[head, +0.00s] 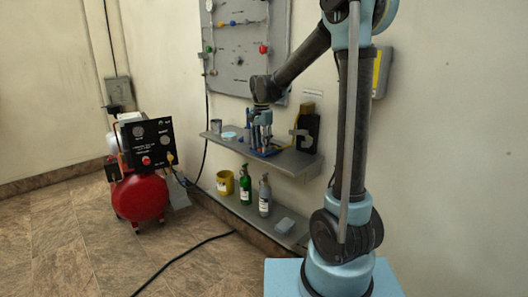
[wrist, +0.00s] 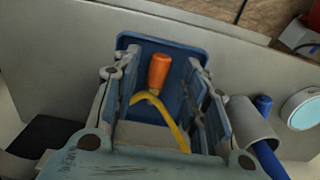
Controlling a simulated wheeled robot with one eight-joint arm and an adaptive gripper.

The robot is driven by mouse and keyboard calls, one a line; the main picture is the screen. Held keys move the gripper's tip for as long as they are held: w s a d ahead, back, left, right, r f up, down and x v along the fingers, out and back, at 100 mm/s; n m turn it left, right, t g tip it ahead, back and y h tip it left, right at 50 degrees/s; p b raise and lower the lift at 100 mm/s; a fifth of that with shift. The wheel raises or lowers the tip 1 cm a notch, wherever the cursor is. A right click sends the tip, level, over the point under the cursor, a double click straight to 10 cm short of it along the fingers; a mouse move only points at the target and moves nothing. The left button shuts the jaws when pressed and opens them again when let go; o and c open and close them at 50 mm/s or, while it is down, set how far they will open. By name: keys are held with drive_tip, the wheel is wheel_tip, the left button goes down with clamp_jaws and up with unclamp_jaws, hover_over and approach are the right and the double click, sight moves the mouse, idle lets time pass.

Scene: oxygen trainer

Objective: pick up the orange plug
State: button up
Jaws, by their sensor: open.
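The orange plug (wrist: 158,72) shows in the wrist view on a blue tray (wrist: 190,50), with a yellow hose (wrist: 148,99) running from its near end. My gripper (wrist: 162,74) is open, and its two fingers appear on either side of the plug with gaps between. I cannot tell how far above the tray the fingertips are. In the head view my gripper (head: 262,146) points down over the shelf at the blue tray (head: 264,154). The plug itself is not clearly visible there, behind or between the fingers.
Bottles (head: 265,194) stand on the lower shelf.

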drive_tip(key=shift+f, duration=0.4)
clamp_jaws()
drive_tip(key=shift+r, duration=0.1)
